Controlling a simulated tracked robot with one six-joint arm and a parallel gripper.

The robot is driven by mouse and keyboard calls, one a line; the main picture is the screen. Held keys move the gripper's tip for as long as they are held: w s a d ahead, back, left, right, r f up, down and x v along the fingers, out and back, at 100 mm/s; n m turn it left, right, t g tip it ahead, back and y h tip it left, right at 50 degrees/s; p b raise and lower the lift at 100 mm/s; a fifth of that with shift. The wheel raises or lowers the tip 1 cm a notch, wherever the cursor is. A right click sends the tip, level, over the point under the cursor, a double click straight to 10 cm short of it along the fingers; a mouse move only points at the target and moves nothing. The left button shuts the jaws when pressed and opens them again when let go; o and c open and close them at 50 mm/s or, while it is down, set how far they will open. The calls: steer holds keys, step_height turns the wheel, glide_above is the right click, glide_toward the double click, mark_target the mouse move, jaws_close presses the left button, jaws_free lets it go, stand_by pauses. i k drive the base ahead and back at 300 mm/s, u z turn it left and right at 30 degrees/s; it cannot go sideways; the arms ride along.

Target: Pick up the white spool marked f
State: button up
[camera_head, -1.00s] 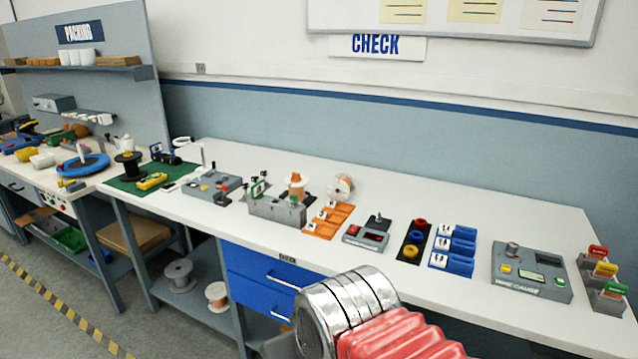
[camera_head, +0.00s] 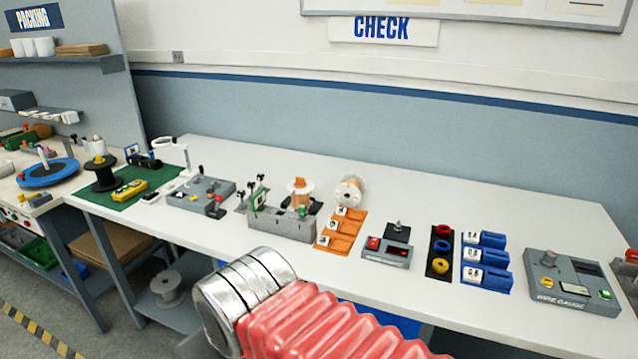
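A white spool (camera_head: 350,190) stands on the bench behind the orange tray, right of centre; I cannot read any letter on it. Another spool with an orange top (camera_head: 300,188) sits at the grey fixture just left of it. A pale grey spool (camera_head: 168,288) stands on the shelf below the bench; no mark is legible on it either. My arm, with silver rings and a red ribbed sleeve, crosses the bottom centre in front of the bench. My gripper's fingers do not show, and none of the spools is seen touched by my arm.
The long white bench (camera_head: 480,190) has clear room along its back. Along its front stand the grey fixture (camera_head: 282,225), an orange tray (camera_head: 340,232), blue bins (camera_head: 484,262) and a wire gauge (camera_head: 570,282). A black spool (camera_head: 101,175) stands on a green mat (camera_head: 127,199) at left.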

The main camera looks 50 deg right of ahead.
mark_target(350, 190)
steer(key=z, duration=0.15)
steer(key=i, duration=0.85)
steer(key=z, duration=0.4)
